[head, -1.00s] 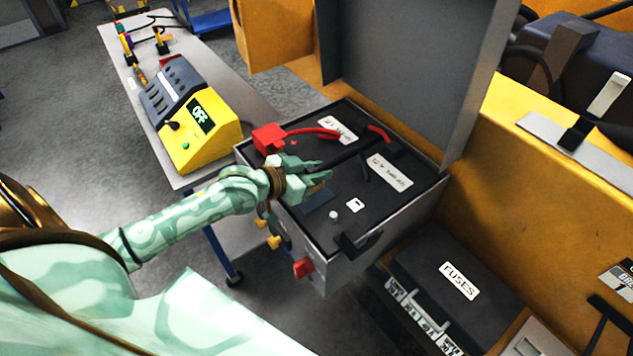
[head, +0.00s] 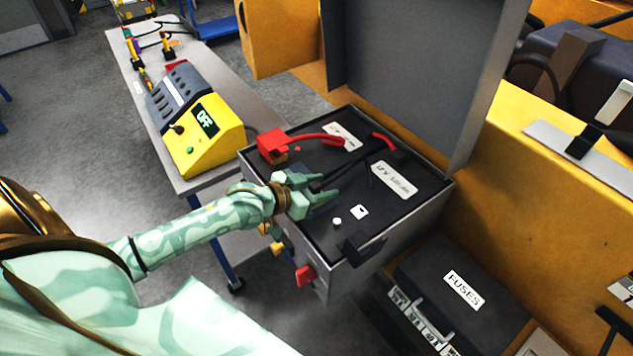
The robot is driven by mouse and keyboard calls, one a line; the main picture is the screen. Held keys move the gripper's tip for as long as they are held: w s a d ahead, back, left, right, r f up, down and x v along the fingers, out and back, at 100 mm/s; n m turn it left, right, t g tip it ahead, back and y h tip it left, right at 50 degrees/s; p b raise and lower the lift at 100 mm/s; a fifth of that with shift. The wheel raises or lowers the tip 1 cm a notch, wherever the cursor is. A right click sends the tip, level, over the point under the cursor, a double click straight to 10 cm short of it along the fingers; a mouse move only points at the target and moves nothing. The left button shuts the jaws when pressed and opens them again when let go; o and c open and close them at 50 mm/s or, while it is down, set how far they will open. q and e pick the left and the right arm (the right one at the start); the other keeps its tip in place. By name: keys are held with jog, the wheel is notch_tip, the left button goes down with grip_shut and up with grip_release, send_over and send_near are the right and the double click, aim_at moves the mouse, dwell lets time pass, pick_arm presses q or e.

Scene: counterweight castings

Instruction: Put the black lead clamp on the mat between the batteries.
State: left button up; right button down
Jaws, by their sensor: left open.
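The black lead (head: 345,171) runs across the tops of the batteries in the open box, from the back right down to my left gripper (head: 327,190). Its clamp end is at or behind the fingers and I cannot make it out clearly. The left gripper is open, low over the front left of the batteries. The near battery (head: 408,205) has a white label, a small minus tag and a pale round post. The mat does not show clearly; the hand covers that area. My right gripper is not in view.
A red clamp (head: 272,147) with a red lead sits at the box's left. The grey lid (head: 410,70) stands open behind. A yellow tester (head: 208,138) stands on a bench at left. A black fuses case (head: 462,290) lies below right.

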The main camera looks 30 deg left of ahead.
pick_arm(q)
jog(key=shift+s+r, duration=0.2)
jog(key=p+v, duration=0.1)
jog(key=v, duration=1)
jog(key=shift+s+a, duration=0.25)
jog(key=shift+r, duration=0.1)
